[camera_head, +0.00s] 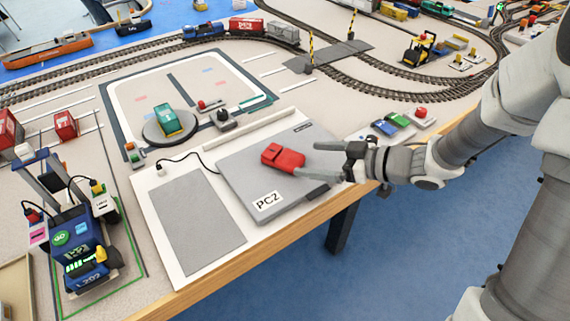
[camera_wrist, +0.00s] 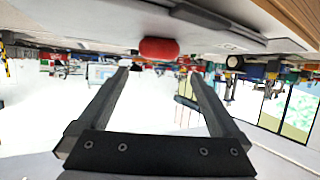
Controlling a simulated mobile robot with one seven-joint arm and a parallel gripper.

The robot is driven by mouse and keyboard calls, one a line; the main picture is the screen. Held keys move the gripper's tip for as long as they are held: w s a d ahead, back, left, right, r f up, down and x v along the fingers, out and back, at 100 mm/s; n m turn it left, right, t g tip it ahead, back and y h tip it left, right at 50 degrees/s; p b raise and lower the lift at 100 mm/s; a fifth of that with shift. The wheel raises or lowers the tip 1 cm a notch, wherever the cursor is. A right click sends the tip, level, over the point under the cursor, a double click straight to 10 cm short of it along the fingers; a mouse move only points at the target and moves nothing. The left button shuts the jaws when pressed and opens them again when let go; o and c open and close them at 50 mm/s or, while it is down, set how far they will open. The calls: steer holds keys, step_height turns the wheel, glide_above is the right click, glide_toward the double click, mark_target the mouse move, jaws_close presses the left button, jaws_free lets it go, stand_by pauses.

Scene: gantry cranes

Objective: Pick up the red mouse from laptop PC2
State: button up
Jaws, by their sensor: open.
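The red mouse (camera_head: 282,158) lies on the grey closed laptop PC2 (camera_head: 240,183), near the middle of its lid. In the wrist view the red mouse (camera_wrist: 158,49) shows at the top centre, beyond the fingertips, and the laptop (camera_wrist: 215,32) shows upside down around it. My gripper (camera_head: 325,160) is over the right part of the laptop, to the right of the mouse, its fingers pointing left toward it. In the wrist view my gripper (camera_wrist: 158,72) has its two fingers wide apart with nothing between them. A small gap between fingers and mouse seems to remain.
A white board (camera_head: 160,235) with a grey pad (camera_head: 197,220) lies left of the laptop. A round turntable with a green block (camera_head: 168,120) stands behind. Small coloured blocks (camera_head: 392,122) and a red button (camera_head: 421,112) are behind my gripper. The wooden table edge (camera_head: 270,248) runs in front.

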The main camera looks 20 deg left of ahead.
mark_target(287, 155)
steer(key=b+x, duration=0.1)
steer(key=x, duration=0.3)
steer(key=shift+f, duration=0.1)
steer(key=b+x, duration=0.2)
steer(key=x, duration=0.3)
steer(key=shift+w+f+b, duration=0.2)
steer(key=shift+b, duration=0.15)
steer(key=shift+r, duration=0.1)
steer(key=c, duration=1.3)
steer(key=shift+r, duration=0.1)
steer(key=shift+c, duration=0.2)
